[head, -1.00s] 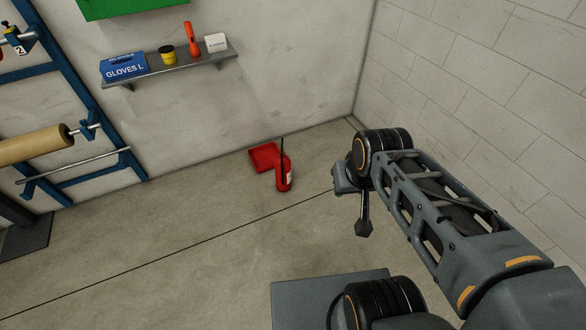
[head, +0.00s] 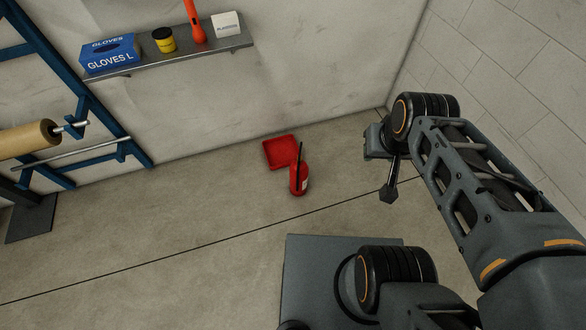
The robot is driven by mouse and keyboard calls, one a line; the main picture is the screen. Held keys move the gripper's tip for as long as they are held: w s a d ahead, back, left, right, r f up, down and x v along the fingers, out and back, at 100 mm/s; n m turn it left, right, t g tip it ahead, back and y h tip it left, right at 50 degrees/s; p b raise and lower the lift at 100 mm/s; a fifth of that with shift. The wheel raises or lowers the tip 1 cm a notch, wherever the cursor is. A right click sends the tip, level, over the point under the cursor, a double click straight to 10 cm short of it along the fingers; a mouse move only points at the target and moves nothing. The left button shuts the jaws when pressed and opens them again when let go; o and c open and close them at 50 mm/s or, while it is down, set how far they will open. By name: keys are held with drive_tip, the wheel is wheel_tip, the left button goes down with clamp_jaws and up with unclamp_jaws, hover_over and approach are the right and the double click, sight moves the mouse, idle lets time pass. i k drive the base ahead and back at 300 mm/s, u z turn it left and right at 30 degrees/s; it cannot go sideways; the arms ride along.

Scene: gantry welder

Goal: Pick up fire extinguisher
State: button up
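The red fire extinguisher (head: 299,180) stands upright on the concrete floor, with a black hose or handle at its top and a pale label on its side. It is in front of a red square panel or tray (head: 279,152) near the back wall. My arm is folded at the right. A small dark end piece hanging below its upper joint looks like my gripper (head: 389,194). It is to the right of the extinguisher in the picture and apart from it. Its fingers cannot be made out.
A wall shelf (head: 165,58) holds a blue glove box (head: 109,55), a yellow jar (head: 164,40), an orange-red torch-like item (head: 194,22) and a white box (head: 226,25). A blue rack (head: 75,105) with a brown roll (head: 27,139) stands left. The floor before the extinguisher is clear.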

sight(298, 170)
drive_tip(key=u, duration=0.6)
drive_tip(key=i, duration=0.9)
drive_tip(key=u, duration=1.25)
drive_tip(key=i, duration=0.25)
drive_tip(key=u, duration=0.1)
